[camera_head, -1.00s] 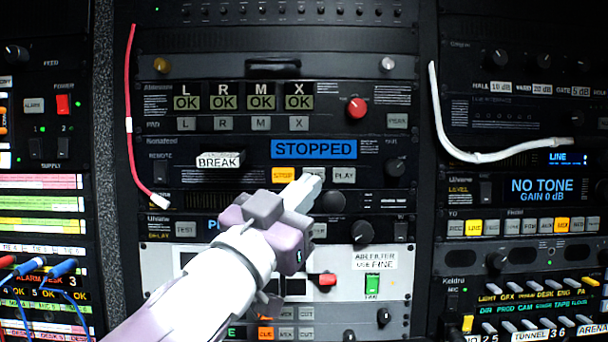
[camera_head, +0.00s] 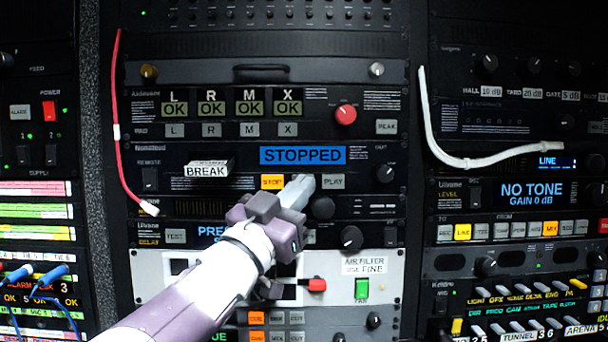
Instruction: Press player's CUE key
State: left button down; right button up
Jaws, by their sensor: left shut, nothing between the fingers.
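The player (camera_head: 380,152) is the rack unit with a blue display (camera_head: 303,155) reading STOPPED. Below the display is a row of keys: a lit orange STOP key (camera_head: 272,182) on the left and a grey PLAY key (camera_head: 333,182) on the right. Between them is another key, the CUE key's likely place, but my left gripper covers it and its label is hidden. My left gripper (camera_head: 300,187) is shut and empty, with its fingertips over that middle spot; I cannot tell whether they touch. My right gripper is not in view.
A red cable (camera_head: 117,130) hangs at the left, and a white cable (camera_head: 428,115) hangs at the right.

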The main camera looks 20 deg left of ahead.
pick_arm(q)
jog(key=shift+w+a, duration=0.35)
jog(key=shift+w, duration=0.55)
dwell(1.4)
jog(key=shift+w+a, duration=0.1)
jog(key=shift+w, duration=0.35)
jog(key=shift+w+a, duration=0.1)
jog(key=shift+w, duration=0.15)
dwell(0.8)
jog(key=shift+s, duration=0.15)
jog(key=shift+s+d, duration=0.25)
jog(key=shift+s, duration=0.3)
